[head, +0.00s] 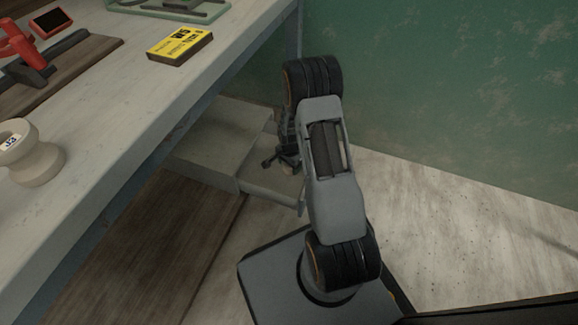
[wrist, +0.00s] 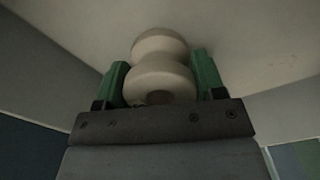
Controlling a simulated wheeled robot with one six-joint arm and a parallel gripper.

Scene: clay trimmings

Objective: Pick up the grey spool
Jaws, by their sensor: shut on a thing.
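My gripper (head: 284,161) hangs low beside the workbench, below the height of its top. In the wrist view its two green fingers stand on either side of a pale grey, waisted spool (wrist: 160,82) and are shut on it. The spool's two rounded ends show, one beyond the other; its lower part is hidden behind the gripper body. In the head view only a small pale bit of it (head: 288,169) shows under the gripper. Another pale spool with a white label (head: 34,160) stands on the bench at the left.
The workbench (head: 110,130) fills the left side. On it are a yellow box (head: 180,45), a red-handled tool (head: 22,52) and a green tray (head: 208,14). A green wall (head: 450,90) stands behind; the floor at right is clear.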

